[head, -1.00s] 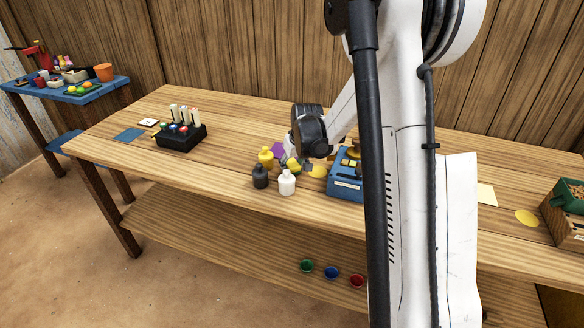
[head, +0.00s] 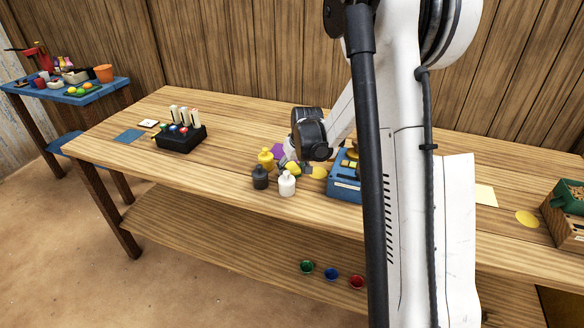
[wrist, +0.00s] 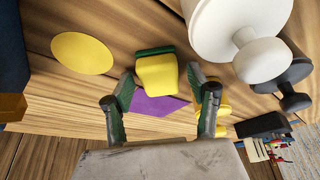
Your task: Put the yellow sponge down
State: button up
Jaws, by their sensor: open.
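The yellow sponge (wrist: 157,75) with a green layer along one side shows in the wrist view, in line with the gap between my fingertips. In the head view it shows as a small yellow patch (head: 293,168) below my wrist, partly hidden. My gripper (wrist: 162,88) is open, with one finger on each side of the sponge's near end and a gap visible on both sides. A purple mat (wrist: 158,106) lies on the table close to the sponge. I cannot tell whether the sponge rests partly on it.
A blue box (head: 345,187) is just right of my gripper. A yellow disc (wrist: 82,53) lies flat between them. A black rack (head: 181,137) stands farther left.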

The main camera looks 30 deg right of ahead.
jog(key=p+v, duration=0.1)
jog(key=v, duration=1.1)
jog(key=s+a+r+t, duration=0.1)
jog(key=s+a+r, duration=0.9)
jog(key=s+a, duration=0.5)
jog(key=s, duration=0.5)
jog(key=s+a+t, duration=0.1)
jog(key=s+a, duration=0.3)
jog(key=s, duration=0.4)
jog(key=shift+a+f+n+t, duration=0.3)
jog(key=shift+f+n, duration=0.1)
jog(key=shift+f, duration=0.3)
